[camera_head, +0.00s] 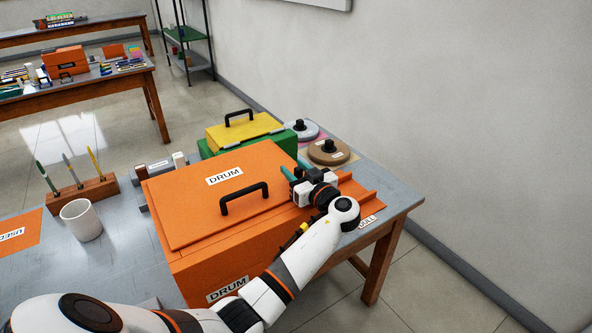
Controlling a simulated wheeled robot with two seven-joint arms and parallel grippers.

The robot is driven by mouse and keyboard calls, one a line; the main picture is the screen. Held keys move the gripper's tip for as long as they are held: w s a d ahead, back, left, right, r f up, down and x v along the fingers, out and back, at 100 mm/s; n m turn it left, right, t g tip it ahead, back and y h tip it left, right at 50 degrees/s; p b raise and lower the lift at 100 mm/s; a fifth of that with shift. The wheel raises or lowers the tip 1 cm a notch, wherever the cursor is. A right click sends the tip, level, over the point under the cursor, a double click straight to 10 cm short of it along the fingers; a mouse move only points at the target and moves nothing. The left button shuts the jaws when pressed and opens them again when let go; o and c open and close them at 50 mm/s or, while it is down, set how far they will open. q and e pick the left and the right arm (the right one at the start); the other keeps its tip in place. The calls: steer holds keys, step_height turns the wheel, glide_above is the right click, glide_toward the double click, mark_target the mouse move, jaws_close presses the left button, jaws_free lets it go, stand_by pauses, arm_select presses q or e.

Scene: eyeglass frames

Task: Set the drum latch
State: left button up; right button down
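The orange drum box (175,208) stands on the grey table, with a "DRUM" label on its flat lid and another on its front. Its black lid handle (244,199) stands up. My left gripper (296,169) is at the box's right end, by the lid edge. Its teal fingers look apart, with nothing seen between them. I cannot make out a latch; my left arm covers part of the box's front and right side. A small yellow and black piece (291,238) shows beside the forearm. My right gripper is not in view.
Behind are a green box with a yellow lid (245,131) and round discs (329,152). A white mug (81,220) and a wooden pen stand (84,194) are at left.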

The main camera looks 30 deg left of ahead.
arm_select(q)
jaws_close()
